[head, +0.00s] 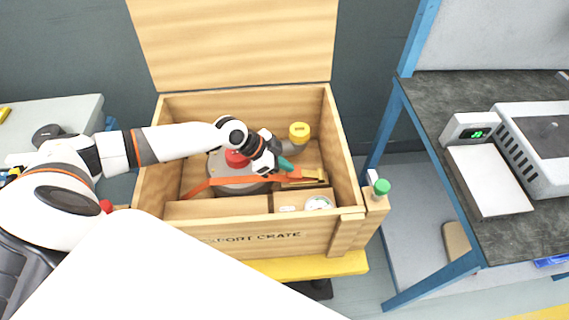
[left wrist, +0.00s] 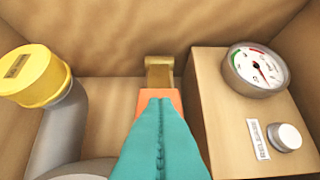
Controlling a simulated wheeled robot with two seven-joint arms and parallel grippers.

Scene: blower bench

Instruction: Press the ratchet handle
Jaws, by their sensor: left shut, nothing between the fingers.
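The ratchet (head: 304,178), brass-coloured, sits on an orange strap (head: 205,186) inside the open wooden crate, near its right side. In the left wrist view its upright brass part (left wrist: 159,72) shows just beyond the fingertips, with the orange strap (left wrist: 145,98) below it. My left gripper (head: 286,163) reaches into the crate from the left. Its teal fingers (left wrist: 160,105) are shut together and empty, pointing at the ratchet. They hide part of the strap and ratchet. I cannot tell whether they touch it. My right gripper is not in view.
The crate's walls (head: 250,240) surround the ratchet; its lid (head: 235,40) stands open behind. A grey canister with a red top (head: 237,158) is under my arm. A yellow-capped pipe (head: 299,131) and a gauge (head: 318,203) are nearby. A bench (head: 430,90) stands right.

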